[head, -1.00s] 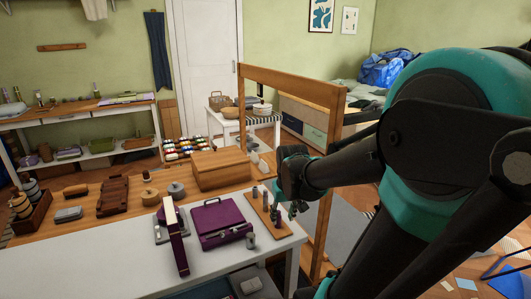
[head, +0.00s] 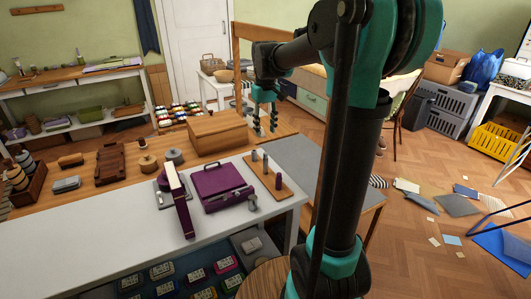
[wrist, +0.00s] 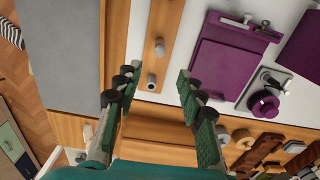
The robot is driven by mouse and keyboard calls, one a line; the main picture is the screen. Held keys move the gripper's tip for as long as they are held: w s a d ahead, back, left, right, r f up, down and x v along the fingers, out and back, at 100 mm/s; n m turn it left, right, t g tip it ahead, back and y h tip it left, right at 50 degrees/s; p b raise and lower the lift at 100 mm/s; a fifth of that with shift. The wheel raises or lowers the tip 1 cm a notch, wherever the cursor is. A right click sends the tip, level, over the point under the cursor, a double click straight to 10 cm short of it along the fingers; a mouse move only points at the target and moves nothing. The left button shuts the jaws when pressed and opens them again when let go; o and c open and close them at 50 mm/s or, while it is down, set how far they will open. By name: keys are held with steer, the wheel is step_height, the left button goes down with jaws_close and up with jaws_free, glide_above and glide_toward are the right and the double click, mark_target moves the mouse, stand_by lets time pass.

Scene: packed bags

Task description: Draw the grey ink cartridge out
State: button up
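A wooden strip (head: 271,183) lies at the right end of the table, with a few upright small cylinders. I cannot tell for sure which is the grey ink cartridge. The wrist view looks down on a grey cylinder end (wrist: 151,82) and another (wrist: 160,47) on the strip. My gripper (head: 268,126) is open and empty above the strip's far end; in the wrist view its fingers (wrist: 156,80) spread either side of the nearer cylinder, apart from it.
A small grey cylinder (head: 252,202) stands beside the case. A wooden box (head: 215,132) is behind. A wooden frame post (head: 236,50) rises near my arm.

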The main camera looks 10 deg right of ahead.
mark_target(265, 153)
step_height(265, 153, down, 13)
steer(key=shift+r, duration=0.15)
stand_by(0.4)
jaws_close()
jaws_free()
